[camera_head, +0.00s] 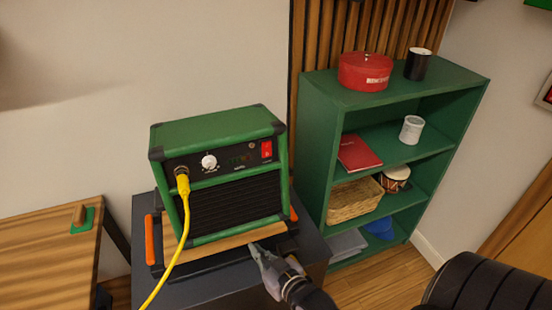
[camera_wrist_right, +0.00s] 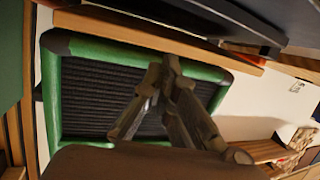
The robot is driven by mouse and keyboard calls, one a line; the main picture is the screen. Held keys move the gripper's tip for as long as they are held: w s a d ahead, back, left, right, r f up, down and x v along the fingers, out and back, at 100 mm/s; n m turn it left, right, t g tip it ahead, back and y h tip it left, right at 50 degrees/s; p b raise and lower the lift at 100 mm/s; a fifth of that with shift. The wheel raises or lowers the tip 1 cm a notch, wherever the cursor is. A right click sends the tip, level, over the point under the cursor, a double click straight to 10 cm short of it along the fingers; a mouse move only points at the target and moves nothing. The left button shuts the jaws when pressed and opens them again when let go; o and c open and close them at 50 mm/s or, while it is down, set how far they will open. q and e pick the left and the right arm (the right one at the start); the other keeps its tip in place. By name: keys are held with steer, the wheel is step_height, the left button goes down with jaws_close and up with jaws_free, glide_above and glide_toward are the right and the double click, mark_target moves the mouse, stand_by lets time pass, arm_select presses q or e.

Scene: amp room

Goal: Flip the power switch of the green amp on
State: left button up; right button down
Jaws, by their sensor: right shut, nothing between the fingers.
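The green amp (camera_head: 218,136) stands upright on a wooden board on a dark stand. Its red power switch (camera_head: 266,149) is at the upper right of the black front panel, with a white knob (camera_head: 209,162) to its left. A yellow cable (camera_head: 184,210) is plugged into the panel's left side. My right gripper (camera_head: 256,247) is shut and empty, low in front of the amp's lower right edge, below the switch. In the right wrist view the gripper (camera_wrist_right: 163,62) is in front of the amp's dark grille (camera_wrist_right: 98,88); the switch is not seen there. My left gripper is not in view.
The dark stand (camera_head: 145,210) has orange handles beside the amp. A wooden table (camera_head: 45,250) is at the left. Space above and in front of the panel is free.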

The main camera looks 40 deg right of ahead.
mark_target(267, 150)
steer(key=s+d+r+m+t+h, duration=0.1)
steer(key=s+d+r+t+h, duration=0.1)
steer(key=r+t, duration=0.3)
steer(key=s+d+r+m+t+h, duration=0.2)
steer(key=d+r+t+h, duration=0.2)
steer(key=r, duration=0.7)
steer(key=shift+s+d+r+t+h+b, duration=0.3)
steer(key=shift+d+t, duration=0.25)
steer(key=shift+t, duration=0.55)
steer(key=shift+w+r+m, duration=0.1)
steer(key=shift+m, duration=0.2)
steer(key=p+x, duration=0.1)
steer(key=x, duration=0.3)
steer(key=w+f+p+x, duration=0.1)
steer(key=p+x, duration=0.1)
steer(key=x, duration=0.2)
steer(key=w+f+p+x, duration=0.1)
steer(key=x, duration=0.3)
steer(key=shift+w+d+r+p, duration=0.1)
steer(key=shift+w+d+p, duration=0.15)
steer(key=shift+d+p, duration=0.1)
